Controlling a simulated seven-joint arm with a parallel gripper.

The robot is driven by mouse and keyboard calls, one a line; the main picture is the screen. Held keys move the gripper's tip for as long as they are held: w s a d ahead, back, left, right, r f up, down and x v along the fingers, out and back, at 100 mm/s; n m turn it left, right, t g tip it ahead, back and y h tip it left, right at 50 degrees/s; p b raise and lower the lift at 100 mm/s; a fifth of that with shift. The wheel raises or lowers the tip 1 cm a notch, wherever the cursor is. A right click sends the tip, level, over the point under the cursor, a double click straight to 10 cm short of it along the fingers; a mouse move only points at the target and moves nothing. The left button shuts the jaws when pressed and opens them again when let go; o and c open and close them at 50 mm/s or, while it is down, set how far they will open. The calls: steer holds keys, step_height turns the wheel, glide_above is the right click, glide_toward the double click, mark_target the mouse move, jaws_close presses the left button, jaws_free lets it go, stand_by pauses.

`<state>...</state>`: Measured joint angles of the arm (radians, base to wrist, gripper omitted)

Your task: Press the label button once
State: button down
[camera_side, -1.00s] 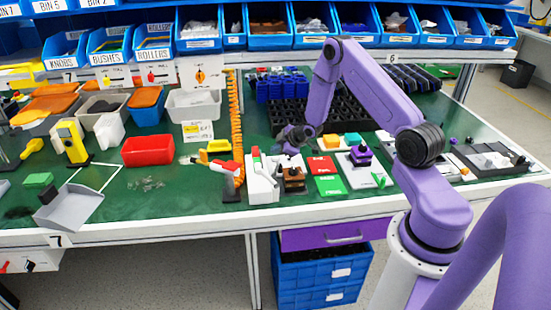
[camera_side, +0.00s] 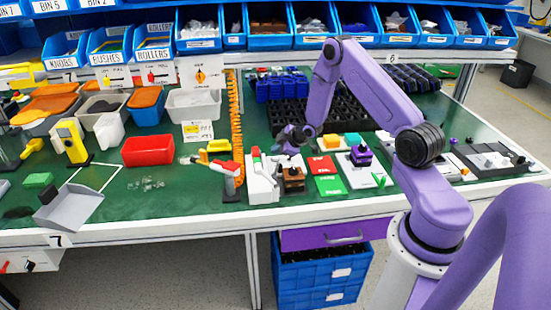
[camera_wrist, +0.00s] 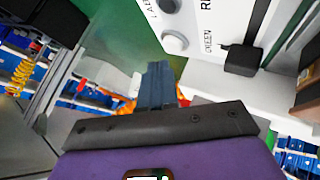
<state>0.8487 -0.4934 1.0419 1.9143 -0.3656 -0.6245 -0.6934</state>
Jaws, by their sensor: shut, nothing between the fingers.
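The white panel (camera_wrist: 203,15) in the wrist view carries cut-off lettering that looks like "LABE" at its upper left and "GREEN" lower down. A grey round button (camera_wrist: 174,42) sits on its lower edge, and another round button (camera_wrist: 169,5) is at the top. I cannot tell which one the label lettering belongs to. My gripper's dark blue fingers (camera_wrist: 157,85) are shut and empty, with the tips below the lower button in the picture.
A black block (camera_wrist: 243,60) stands on the panel's right. A brown block (camera_side: 292,178) sits beside the white device. Red and green cards (camera_side: 328,184) lie to its right. An orange coiled hose (camera_side: 236,130) hangs to its left, near a red bin (camera_side: 148,151).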

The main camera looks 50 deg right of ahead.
mark_target(277, 159)
steer(key=shift+f, duration=0.15)
stand_by(0.5)
steer(key=shift+f, duration=0.3)
steer(key=shift+f, duration=0.4)
stand_by(0.7)
steer(key=shift+r, duration=0.15)
stand_by(0.3)
steer(key=shift+r, duration=0.7)
steer(key=shift+r, duration=2.5)
